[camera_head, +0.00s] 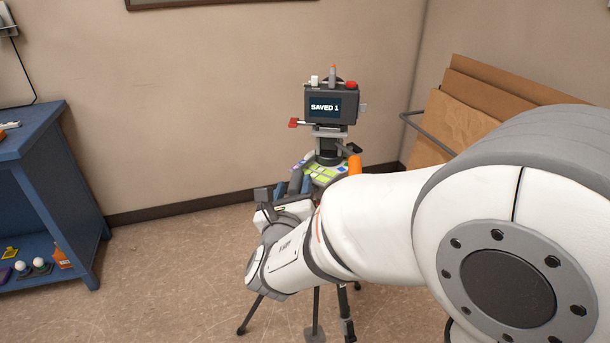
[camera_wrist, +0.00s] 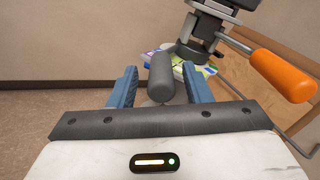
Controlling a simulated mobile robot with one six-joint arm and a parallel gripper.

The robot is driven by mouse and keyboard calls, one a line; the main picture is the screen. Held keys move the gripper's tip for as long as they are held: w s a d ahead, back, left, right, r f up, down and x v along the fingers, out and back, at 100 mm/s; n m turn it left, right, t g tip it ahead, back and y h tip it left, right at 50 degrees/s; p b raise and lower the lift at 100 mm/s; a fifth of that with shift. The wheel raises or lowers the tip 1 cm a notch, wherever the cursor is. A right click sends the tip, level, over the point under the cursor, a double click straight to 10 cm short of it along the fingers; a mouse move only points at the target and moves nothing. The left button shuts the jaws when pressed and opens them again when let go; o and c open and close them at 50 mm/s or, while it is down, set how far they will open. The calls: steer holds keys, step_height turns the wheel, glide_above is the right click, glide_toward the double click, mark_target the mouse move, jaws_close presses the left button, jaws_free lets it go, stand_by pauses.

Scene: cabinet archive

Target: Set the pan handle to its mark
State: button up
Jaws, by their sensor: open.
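A camera on a tripod (camera_head: 331,104) stands before the wall, and its screen reads "SAVED 1". A dark grey rounded handle (camera_wrist: 161,78) lies between the blue fingers of my gripper (camera_wrist: 158,90) in the wrist view. The fingers are open, with a visible gap on each side of the handle. A second handle with an orange grip (camera_wrist: 270,68) reaches out to the right of my gripper; it also shows in the head view (camera_head: 355,165). I cannot tell for certain which one is the pan handle. I cannot make out its mark.
Green and yellow labels (camera_head: 325,175) lie around the tripod head's base. Tripod legs (camera_head: 317,310) spread below my arm. A blue shelf unit (camera_head: 45,190) stands at the left with small items on it. Brown boards (camera_head: 455,125) lean at the right. Open floor lies between shelf and tripod.

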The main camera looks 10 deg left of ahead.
steer(key=shift+w+a, duration=0.1)
steer(key=shift+w, duration=1.1)
jaws_close()
